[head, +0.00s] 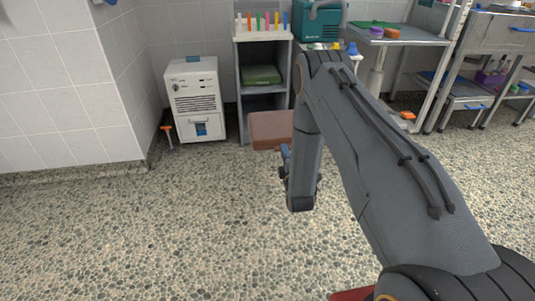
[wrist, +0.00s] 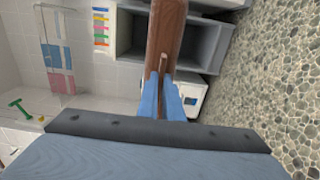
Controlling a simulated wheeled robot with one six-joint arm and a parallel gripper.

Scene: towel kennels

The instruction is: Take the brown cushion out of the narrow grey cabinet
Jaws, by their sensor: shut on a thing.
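The brown cushion (head: 272,130) is in front of the lower part of the narrow grey cabinet (head: 240,90) in the head view. My gripper (head: 285,152) is shut on the cushion's near edge, partly hidden by my arm. In the wrist view the cushion (wrist: 166,35) stands edge-on between the blue fingers (wrist: 165,98), with the grey cabinet (wrist: 212,48) behind it. The cushion looks clear of the cabinet's front, though its far end is cut off in the wrist view. A green cushion (head: 262,75) lies on the cabinet's upper shelf.
A white machine (head: 196,100) stands left of the cabinet, with an orange-topped object (head: 167,132) on the floor beside it. A metal table (head: 400,38) stands further right. The pebbled floor in front is clear.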

